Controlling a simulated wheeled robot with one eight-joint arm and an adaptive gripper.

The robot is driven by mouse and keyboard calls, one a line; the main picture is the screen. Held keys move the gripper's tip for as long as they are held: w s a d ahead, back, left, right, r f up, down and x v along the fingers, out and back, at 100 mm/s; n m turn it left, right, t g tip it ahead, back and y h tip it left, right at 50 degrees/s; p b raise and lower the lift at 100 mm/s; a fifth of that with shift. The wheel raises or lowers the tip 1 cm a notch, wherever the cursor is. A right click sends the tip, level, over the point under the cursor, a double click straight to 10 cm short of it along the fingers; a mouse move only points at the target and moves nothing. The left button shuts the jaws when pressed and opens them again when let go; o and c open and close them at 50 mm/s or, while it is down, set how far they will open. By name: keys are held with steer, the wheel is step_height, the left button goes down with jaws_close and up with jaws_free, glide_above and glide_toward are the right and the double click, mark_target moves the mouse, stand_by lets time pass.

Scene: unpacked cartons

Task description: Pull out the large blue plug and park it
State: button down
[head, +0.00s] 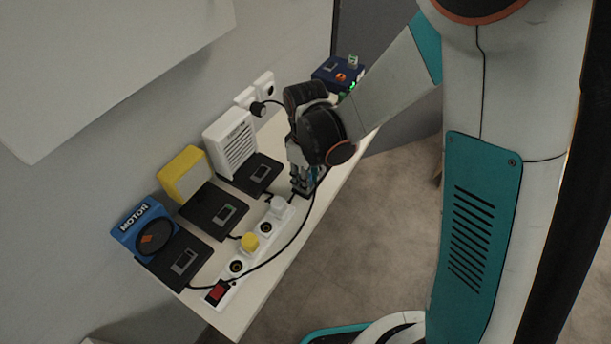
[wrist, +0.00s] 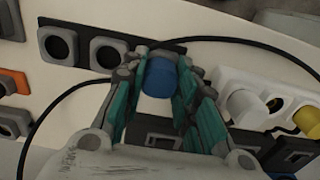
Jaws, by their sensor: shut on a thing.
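The large blue plug (wrist: 160,77) is between the two fingers of my gripper (wrist: 156,92) in the wrist view. My gripper is shut on it, with one finger against each side. Behind it runs a dark strip with two empty grey round sockets (wrist: 107,53) to the left of the plug. I cannot tell whether the plug touches this strip or is held above it. In the head view my gripper (head: 303,185) points down at the table beyond the white power strip (head: 225,285), and it mostly hides the plug.
The power strip carries a yellow plug (head: 250,242), a white plug (head: 278,203), open sockets and a red switch (head: 215,292). A blue motor box (head: 135,218), a yellow device (head: 184,174) and a white vented device (head: 229,142) stand along the wall. A black cable crosses the table's front.

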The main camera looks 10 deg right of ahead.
steer(key=c, duration=1.2)
jaws_free()
step_height(320, 180, up, 12)
steer(key=shift+r, duration=0.1)
